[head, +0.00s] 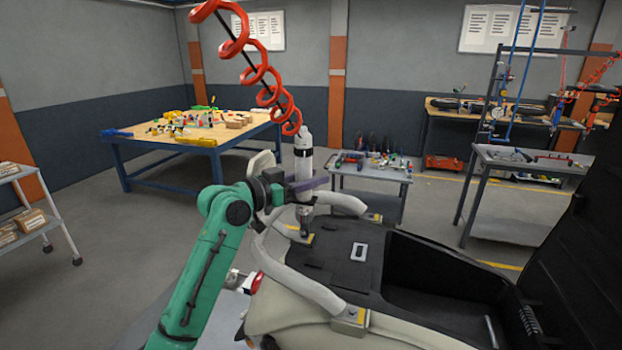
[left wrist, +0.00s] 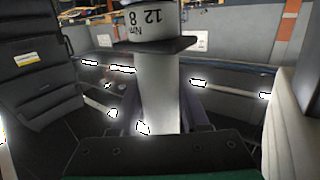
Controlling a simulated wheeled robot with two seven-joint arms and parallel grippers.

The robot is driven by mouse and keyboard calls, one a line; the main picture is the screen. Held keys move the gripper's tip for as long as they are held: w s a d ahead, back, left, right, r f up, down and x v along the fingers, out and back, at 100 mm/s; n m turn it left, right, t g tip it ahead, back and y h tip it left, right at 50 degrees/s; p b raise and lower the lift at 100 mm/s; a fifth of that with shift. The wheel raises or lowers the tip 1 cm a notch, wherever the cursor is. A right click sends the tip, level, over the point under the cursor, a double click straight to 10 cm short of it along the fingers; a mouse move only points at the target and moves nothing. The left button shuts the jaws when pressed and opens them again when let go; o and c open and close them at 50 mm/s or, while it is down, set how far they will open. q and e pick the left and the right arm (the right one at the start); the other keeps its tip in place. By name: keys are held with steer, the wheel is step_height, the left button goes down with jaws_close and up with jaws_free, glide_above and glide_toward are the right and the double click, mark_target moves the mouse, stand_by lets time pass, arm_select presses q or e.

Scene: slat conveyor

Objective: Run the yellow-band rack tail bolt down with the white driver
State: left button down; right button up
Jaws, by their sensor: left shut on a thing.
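The white driver (head: 304,152) hangs upright under a red coiled hose (head: 262,72). My left gripper (head: 306,184) is shut on its body; in the left wrist view the driver (left wrist: 158,90) stands between the fingers, with "12 8 Nm" printed on its upper part. The driver's lower end is just above or at a yellow-marked rack foot (head: 292,237); I cannot tell whether it touches. The pale tubular rack (head: 305,287) curves around the scooter's tail and has another yellow-marked foot (head: 350,318) at the front. The bolt under the driver is hidden. My right gripper is out of view.
The cream scooter body (head: 285,318) has an open black storage well (head: 435,285), with a raised black seat (head: 575,255) at right. Behind stand a grey cart (head: 370,175) with small parts and a blue-legged table (head: 195,140). A shelf cart (head: 40,215) is at left.

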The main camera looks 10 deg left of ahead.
mark_target(311, 150)
arm_select(q)
steer(key=shift+r+p, duration=0.45)
steer(key=shift+r, duration=0.2)
step_height(311, 150, up, 3)
steer(key=shift+f+p, duration=0.2)
steer(key=shift+p, duration=0.8)
steer(key=shift+r+p, duration=0.65)
steer(key=shift+r, duration=0.8)
steer(key=shift+f, duration=0.1)
